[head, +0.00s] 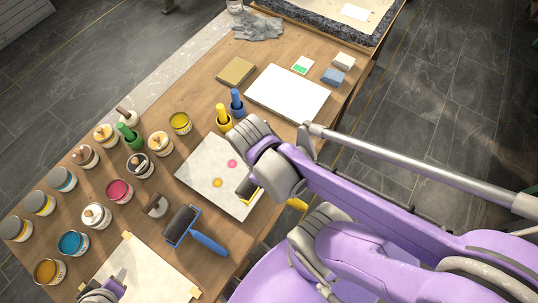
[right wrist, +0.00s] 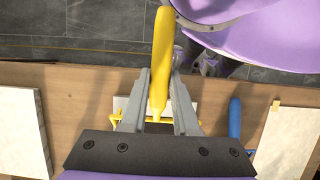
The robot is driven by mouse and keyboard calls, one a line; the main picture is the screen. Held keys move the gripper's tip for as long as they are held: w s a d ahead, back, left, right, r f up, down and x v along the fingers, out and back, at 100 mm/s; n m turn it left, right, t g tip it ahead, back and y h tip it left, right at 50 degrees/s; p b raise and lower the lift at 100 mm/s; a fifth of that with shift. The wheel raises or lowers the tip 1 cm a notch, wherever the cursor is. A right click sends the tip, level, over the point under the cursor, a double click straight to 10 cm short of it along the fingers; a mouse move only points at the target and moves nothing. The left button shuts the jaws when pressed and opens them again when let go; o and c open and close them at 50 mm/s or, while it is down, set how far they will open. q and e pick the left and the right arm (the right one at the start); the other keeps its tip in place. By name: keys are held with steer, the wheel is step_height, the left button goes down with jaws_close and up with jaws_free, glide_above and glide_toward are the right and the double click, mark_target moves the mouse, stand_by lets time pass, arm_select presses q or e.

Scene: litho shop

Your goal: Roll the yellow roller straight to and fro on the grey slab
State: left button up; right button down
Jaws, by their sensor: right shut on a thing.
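The grey slab (head: 205,163) lies on the wooden table, with a pink and an orange ink dab on it. The yellow roller has a dark drum (head: 246,188) at the slab's right edge, partly hidden by my right arm. Its yellow handle (head: 297,204) sticks out beside the arm. In the right wrist view, my right gripper (right wrist: 163,105) is shut on the yellow handle (right wrist: 161,60). The slab (right wrist: 121,104) shows partly behind the fingers there. Drum contact with the slab cannot be told. A bit of my left gripper (head: 103,292) shows at the bottom edge; its jaws are unclear.
A blue-handled roller (head: 183,225) lies just below the slab. Taped paper (head: 135,272) lies in front.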

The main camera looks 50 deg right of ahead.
steer(key=shift+s+f, duration=0.1)
steer(key=shift+f, duration=0.1)
step_height(320, 180, down, 5)
steer(key=b, duration=0.5)
arm_select(q)
steer(key=shift+g, duration=0.3)
steer(key=s+f+b, duration=0.1)
steer(key=f, duration=0.2)
steer(key=s+f+b, duration=0.1)
steer(key=f+b, duration=0.1)
steer(key=f, duration=0.2)
steer(key=f+b, duration=0.1)
steer(key=f, duration=0.3)
steer(key=shift+s+f+b, duration=0.15)
steer(key=shift+s+b, duration=0.15)
steer(key=shift+s, duration=0.1)
steer(key=shift+f, duration=0.3)
arm_select(e)
steer(key=w, duration=0.8)
steer(key=w+a, duration=0.1)
steer(key=w, duration=0.6)
steer(key=w+a, duration=0.1)
steer(key=w, duration=0.7)
steer(key=shift+w, duration=0.3)
arm_select(q)
steer(key=shift+s+f+b, duration=0.1)
steer(key=shift+b, duration=0.25)
arm_select(e)
steer(key=shift+s+f, duration=0.1)
